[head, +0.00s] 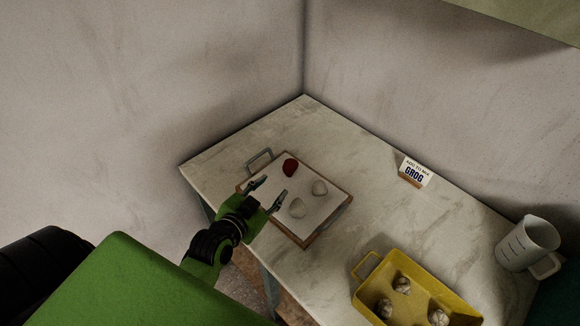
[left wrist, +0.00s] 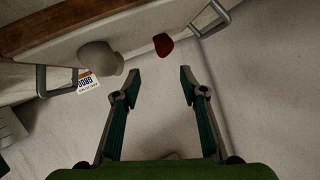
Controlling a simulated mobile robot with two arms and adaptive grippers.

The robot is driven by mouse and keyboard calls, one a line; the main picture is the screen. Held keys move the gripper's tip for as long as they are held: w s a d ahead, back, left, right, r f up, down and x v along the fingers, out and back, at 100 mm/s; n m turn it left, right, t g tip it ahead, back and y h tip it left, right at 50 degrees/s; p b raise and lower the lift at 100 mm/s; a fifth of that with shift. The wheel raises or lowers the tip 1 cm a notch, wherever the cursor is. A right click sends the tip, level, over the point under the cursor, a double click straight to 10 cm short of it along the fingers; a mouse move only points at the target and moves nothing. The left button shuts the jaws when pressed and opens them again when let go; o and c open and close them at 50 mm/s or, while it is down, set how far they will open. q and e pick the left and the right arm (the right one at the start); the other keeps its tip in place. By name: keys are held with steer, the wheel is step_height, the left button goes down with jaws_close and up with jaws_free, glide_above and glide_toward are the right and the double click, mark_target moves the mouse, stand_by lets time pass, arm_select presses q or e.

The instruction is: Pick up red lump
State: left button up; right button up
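The red lump (head: 290,168) lies on a white-topped tray (head: 326,214) with wooden edges and grey handles, near its far left part. It also shows in the left wrist view (left wrist: 163,45), ahead of the fingertips. My left gripper (head: 268,190) is open and empty, over the tray's left side in the head view, with its fingers pointing toward the lump. In the left wrist view my left gripper (left wrist: 160,82) has its two fingers wide apart with nothing between them. My right gripper is not in view.
Two pale lumps, one (head: 320,187) right of the red lump and one (head: 297,208) nearer, share the tray. A yellow tray (head: 366,290) with several pale lumps, a GROG sign (head: 415,171) and a measuring jug (head: 528,243) stand rightward on the table (head: 310,125). Walls border the back.

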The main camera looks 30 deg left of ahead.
arm_select(q)
steer(key=shift+w+a+r, duration=0.1)
steer(key=shift+w+a, duration=0.2)
glide_toward(288, 168)
steer(key=x, duration=0.2)
steer(key=p+x, duration=0.1)
steer(key=x, duration=0.1)
steer(key=shift+w+r, duration=0.1)
steer(key=shift+r, duration=0.2)
steer(key=shift+x, duration=1.05)
steer(key=x, duration=0.2)
steer(key=p+x, duration=0.1)
steer(key=x, duration=0.1)
steer(key=shift+f, duration=0.4)
steer(key=shift+r, duration=0.1)
steer(key=c, duration=0.9)
